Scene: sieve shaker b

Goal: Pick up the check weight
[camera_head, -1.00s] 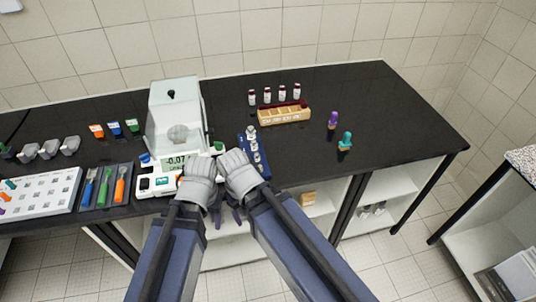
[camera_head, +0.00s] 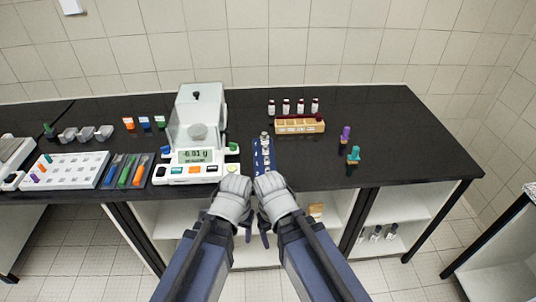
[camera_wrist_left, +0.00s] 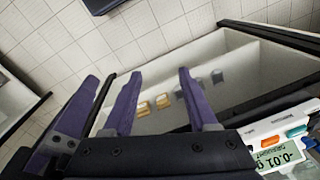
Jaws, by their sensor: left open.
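Silver check weights (camera_head: 265,141) stand in a row in a narrow blue holder (camera_head: 257,160) near the front edge of the black bench, right of the balance. My left gripper (camera_head: 242,232) hangs in front of the bench edge, below and nearer than the holder, mostly hidden by its grey wrist. In the left wrist view its purple fingers (camera_wrist_left: 157,75) are spread with nothing between them. My right gripper (camera_head: 266,240) is close beside it, also in front of the bench; its jaws are mostly hidden behind its wrist.
The balance (camera_head: 197,130) with a glass draft shield stands left of the holder. A wooden rack (camera_head: 299,126) with dark-capped bottles behind it is to the right. Purple (camera_head: 345,134) and teal (camera_head: 353,155) items stand farther right. Open shelves lie below; the bench's right end is clear.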

